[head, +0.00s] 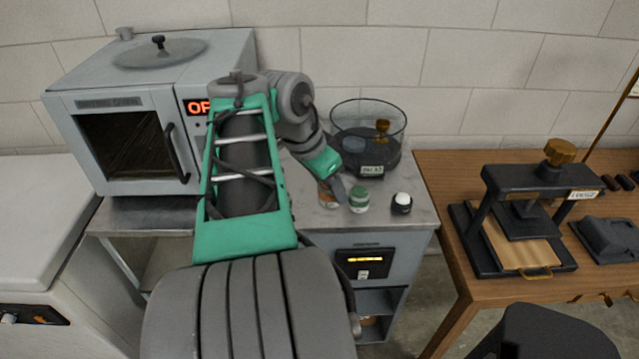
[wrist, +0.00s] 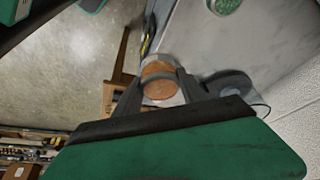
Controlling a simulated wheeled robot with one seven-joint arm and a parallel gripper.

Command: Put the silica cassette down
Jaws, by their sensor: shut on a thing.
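My gripper (head: 335,192) is shut on a small round cassette with an orange-brown grainy top (head: 326,196), taken to be the silica cassette. In the wrist view the cassette (wrist: 159,82) sits between the two dark fingers. The fingers and my arm hide part of it in the head view. It is low over the grey worktop (head: 300,222); I cannot tell whether it touches. A similar cassette with a green top (head: 359,199) stands just to its right, and part of its green grainy top (wrist: 226,5) shows in the wrist view.
A clear round vessel with a dark labelled base (head: 367,150) stands behind. A small black holder with a white ball (head: 402,203) is right of the green cassette. An oven (head: 125,130) stands left.

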